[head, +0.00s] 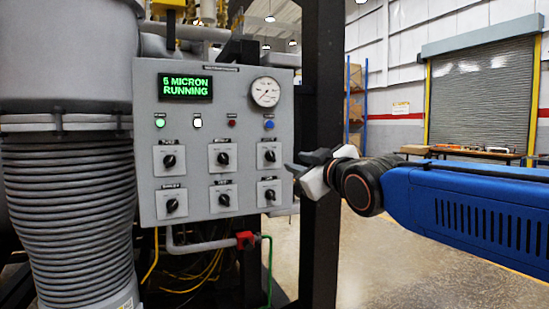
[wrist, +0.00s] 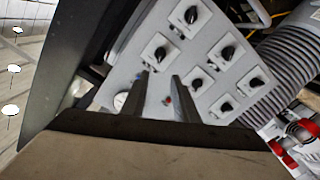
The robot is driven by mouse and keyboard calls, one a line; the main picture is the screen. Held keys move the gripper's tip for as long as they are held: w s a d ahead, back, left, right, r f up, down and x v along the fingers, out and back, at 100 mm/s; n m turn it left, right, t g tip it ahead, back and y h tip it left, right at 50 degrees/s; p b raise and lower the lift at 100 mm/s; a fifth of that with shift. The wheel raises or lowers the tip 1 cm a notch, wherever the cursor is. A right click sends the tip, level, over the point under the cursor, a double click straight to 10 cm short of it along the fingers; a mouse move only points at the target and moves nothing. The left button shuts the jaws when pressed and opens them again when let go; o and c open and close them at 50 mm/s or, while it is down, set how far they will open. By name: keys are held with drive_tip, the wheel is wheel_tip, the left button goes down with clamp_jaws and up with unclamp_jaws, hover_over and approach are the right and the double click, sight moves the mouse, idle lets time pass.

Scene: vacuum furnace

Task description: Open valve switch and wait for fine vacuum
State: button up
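The grey control panel (head: 200,208) faces me, with a green-lit display (head: 185,86) reading what looks like "6 MICRON RUNNING". Two rows of black rotary switches sit below it, including the top right one (head: 270,156) and bottom right one (head: 269,194). Their labels are too small to read, so I cannot tell which is the valve switch. My gripper (head: 302,163) is just right of the panel, near the right-hand switches. In the wrist view its two fingers (wrist: 159,85) stand apart with nothing between them; the panel and switches (wrist: 227,52) show beyond, tilted.
A round dial gauge (head: 265,92) sits at the panel's top right. Below the display, the green (head: 160,122) and white lamps look lit. A dark upright post (head: 320,240) stands beside the panel. Bellows pipe (head: 68,220) stands left. Open floor lies to the right.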

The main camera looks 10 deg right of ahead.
sight(272, 155)
drive_tip(key=x, duration=1.6)
drive_tip(key=shift+f, duration=0.1)
clamp_jaws()
